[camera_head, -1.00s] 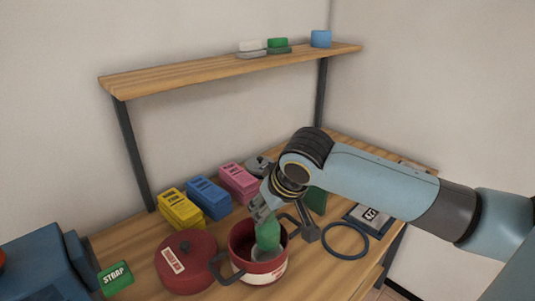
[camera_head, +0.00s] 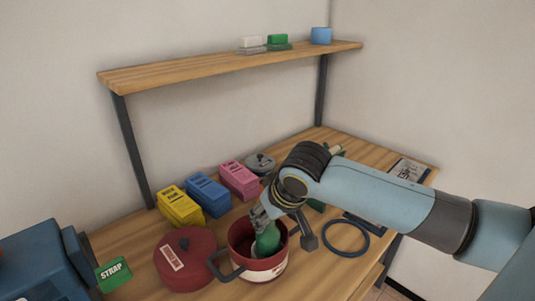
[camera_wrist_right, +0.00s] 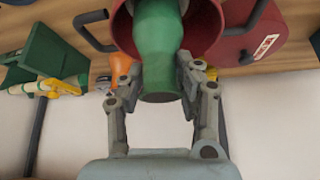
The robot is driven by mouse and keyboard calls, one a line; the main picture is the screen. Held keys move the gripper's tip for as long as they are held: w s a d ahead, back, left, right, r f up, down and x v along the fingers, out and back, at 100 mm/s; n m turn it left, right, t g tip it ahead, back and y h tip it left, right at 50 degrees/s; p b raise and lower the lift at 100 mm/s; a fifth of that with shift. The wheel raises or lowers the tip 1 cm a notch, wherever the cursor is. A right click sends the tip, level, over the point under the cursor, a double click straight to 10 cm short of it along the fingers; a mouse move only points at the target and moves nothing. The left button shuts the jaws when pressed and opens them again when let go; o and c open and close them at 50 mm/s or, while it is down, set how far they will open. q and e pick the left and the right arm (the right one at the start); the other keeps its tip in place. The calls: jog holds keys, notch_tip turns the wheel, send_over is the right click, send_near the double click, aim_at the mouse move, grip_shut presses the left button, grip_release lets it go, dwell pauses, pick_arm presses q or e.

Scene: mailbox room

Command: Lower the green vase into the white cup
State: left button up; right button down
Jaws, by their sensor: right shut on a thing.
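The green vase (camera_head: 268,241) is inside the mouth of a red pot (camera_head: 242,262) with a white band and dark handles. My right gripper (camera_head: 262,216) is shut on the vase, above the pot. In the right wrist view the fingers (camera_wrist_right: 156,68) sit on both sides of the vase (camera_wrist_right: 157,45), with the red pot (camera_wrist_right: 205,25) around its far end. I cannot tell whether the vase touches the pot's bottom. I see no plain white cup. My left gripper is out of view.
A red lid (camera_head: 186,272) lies left of the pot. Yellow (camera_head: 180,207), blue (camera_head: 208,197) and pink (camera_head: 238,181) boxes stand behind. A dark ring (camera_head: 346,238) lies to the right. A wooden shelf (camera_head: 200,72) hangs above.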

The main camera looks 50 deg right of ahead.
aim_at(271, 228)
jog(key=shift+f+b, duration=1.2)
jog(key=shift+f, duration=1.3)
dwell(1.0)
jog(key=c, duration=0.8)
grip_release()
jog(key=shift+c, duration=0.2)
jog(key=shift+r, duration=0.1)
jog(key=v, duration=1.2)
